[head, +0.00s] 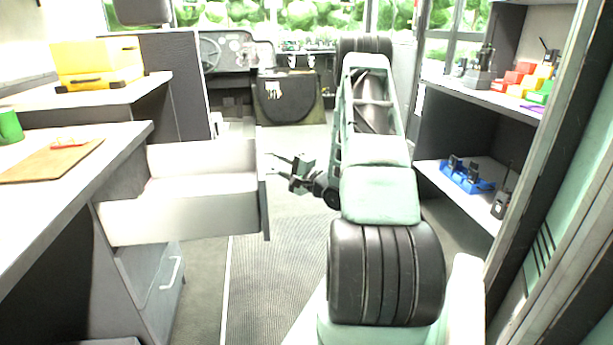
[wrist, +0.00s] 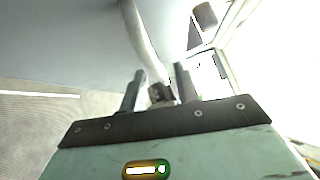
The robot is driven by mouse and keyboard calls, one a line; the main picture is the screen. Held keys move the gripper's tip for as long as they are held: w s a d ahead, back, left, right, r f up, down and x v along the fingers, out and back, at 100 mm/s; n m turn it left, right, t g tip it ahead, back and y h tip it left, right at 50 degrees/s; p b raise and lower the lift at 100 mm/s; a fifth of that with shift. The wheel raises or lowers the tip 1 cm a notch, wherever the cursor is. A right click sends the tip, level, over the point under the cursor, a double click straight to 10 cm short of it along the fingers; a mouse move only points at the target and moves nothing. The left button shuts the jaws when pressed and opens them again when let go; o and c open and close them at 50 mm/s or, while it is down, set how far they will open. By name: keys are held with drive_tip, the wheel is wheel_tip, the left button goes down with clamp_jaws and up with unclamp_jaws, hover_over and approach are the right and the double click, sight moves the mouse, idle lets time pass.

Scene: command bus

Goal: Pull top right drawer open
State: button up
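The top drawer (head: 180,215) under the left counter is pulled far out into the aisle, its white inside empty. Its thin grey front panel (head: 264,200) faces my arm. My gripper (head: 279,168) is just right of that panel, near its upper part. In the wrist view, my gripper's two dark fingers (wrist: 157,88) stand apart. A pale curved drawer handle (wrist: 144,40) runs down between them, in front of the grey panel. I see no finger pressed on the handle; contact cannot be told.
A lower drawer or cabinet front with a handle (head: 172,285) is below. The left counter (head: 85,185) holds a brown board (head: 50,160) and green cup (head: 10,126). Shelves (head: 470,190) line the right side. The ribbed aisle floor (head: 265,275) is clear.

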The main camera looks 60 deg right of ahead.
drive_tip(key=s+a+f+p, duration=0.2)
drive_tip(key=s, duration=1.3)
drive_tip(key=shift+s, duration=0.15)
